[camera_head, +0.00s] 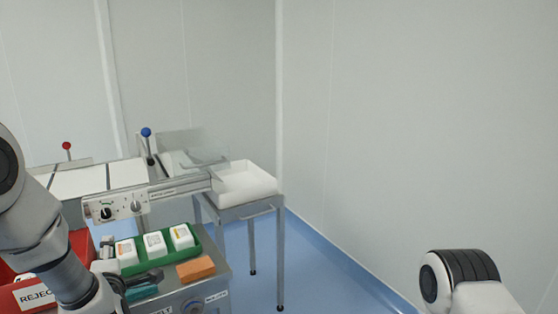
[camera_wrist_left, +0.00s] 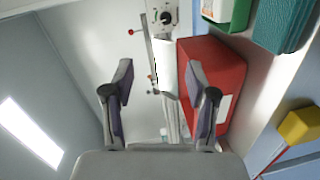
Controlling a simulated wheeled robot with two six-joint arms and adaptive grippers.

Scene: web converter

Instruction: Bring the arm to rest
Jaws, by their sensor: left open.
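My left arm (camera_head: 45,245) comes in from the left edge in the head view and bends down toward the lower front. A part of my right arm (camera_head: 465,280) shows at the lower right in the head view. Its gripper is out of the picture.
A red reject bin (camera_head: 82,246) stands beside the left arm. The green tray holds white packs (camera_head: 155,245), with an orange block (camera_head: 196,269) in front. Behind is a machine with a control panel (camera_head: 122,206) and a white catch tray (camera_head: 245,182). Open blue floor (camera_head: 325,275) lies right.

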